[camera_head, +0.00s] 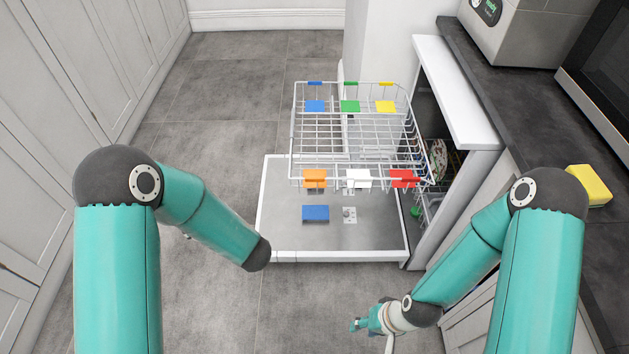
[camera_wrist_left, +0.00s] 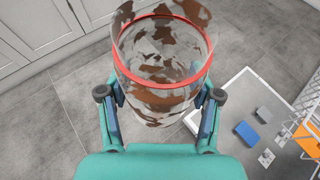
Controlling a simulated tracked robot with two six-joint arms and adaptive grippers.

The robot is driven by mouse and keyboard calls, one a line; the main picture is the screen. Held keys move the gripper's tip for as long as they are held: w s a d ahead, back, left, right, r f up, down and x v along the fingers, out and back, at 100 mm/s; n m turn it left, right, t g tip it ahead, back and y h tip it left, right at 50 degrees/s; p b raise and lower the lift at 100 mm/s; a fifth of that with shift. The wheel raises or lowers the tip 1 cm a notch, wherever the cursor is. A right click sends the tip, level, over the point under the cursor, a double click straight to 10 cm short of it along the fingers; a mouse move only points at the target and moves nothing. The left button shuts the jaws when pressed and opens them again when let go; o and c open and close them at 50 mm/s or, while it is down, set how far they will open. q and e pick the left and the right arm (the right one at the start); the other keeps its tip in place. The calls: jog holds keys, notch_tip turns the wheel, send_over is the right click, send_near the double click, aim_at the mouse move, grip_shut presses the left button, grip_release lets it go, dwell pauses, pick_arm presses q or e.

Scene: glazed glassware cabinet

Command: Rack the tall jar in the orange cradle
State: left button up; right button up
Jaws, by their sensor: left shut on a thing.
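The tall jar (camera_wrist_left: 165,98) is clear, smeared with brown stains, with a red band around it. It shows in the left wrist view, between the fingers of my left gripper (camera_wrist_left: 160,94), which is shut on it. In the head view the jar and my left gripper do not show. The orange cradle (camera_head: 315,178) is at the near left of the wire rack (camera_head: 345,135); its orange part also shows at the right edge of the left wrist view (camera_wrist_left: 307,140). My right gripper (camera_head: 372,328) is low, near the bottom of the head view; whether it is open is unclear.
The rack has blue, green and yellow cradles at the back, white (camera_head: 358,178) and red (camera_head: 403,178) at the front. Below is the open door (camera_head: 335,243) with a blue piece (camera_head: 315,213). A counter with a yellow sponge (camera_head: 590,186) is at right. Floor is clear left.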

pick_arm(q)
jog(key=shift+w+r+m+p, duration=0.1)
jog(key=shift+r+m+p, duration=0.1)
jog(key=shift+m+p, duration=0.25)
jog(key=shift+m+g+y+p, duration=0.4)
jog(key=shift+m, duration=0.05)
jog(key=m+g+y, duration=0.1)
jog(key=m, duration=0.2)
jog(key=shift+f+y+p, duration=0.15)
jog(key=shift+y+p, duration=0.15)
jog(key=shift+m+g+y, duration=0.5)
jog(key=shift+m+y, duration=0.1)
jog(key=shift+m, duration=0.4)
jog(key=shift+f+m+y+b, duration=0.15)
jog(key=shift+m+y+b, duration=0.15)
jog(key=shift+m+y, duration=0.55)
jog(key=m, duration=0.3)
jog(key=shift+g+y+b, duration=0.3)
jog(key=shift+y+b, duration=0.05)
jog(key=shift+b, duration=0.05)
jog(key=shift+m+y, duration=0.4)
jog(key=shift+m, duration=0.55)
jog(key=shift+r, duration=0.2)
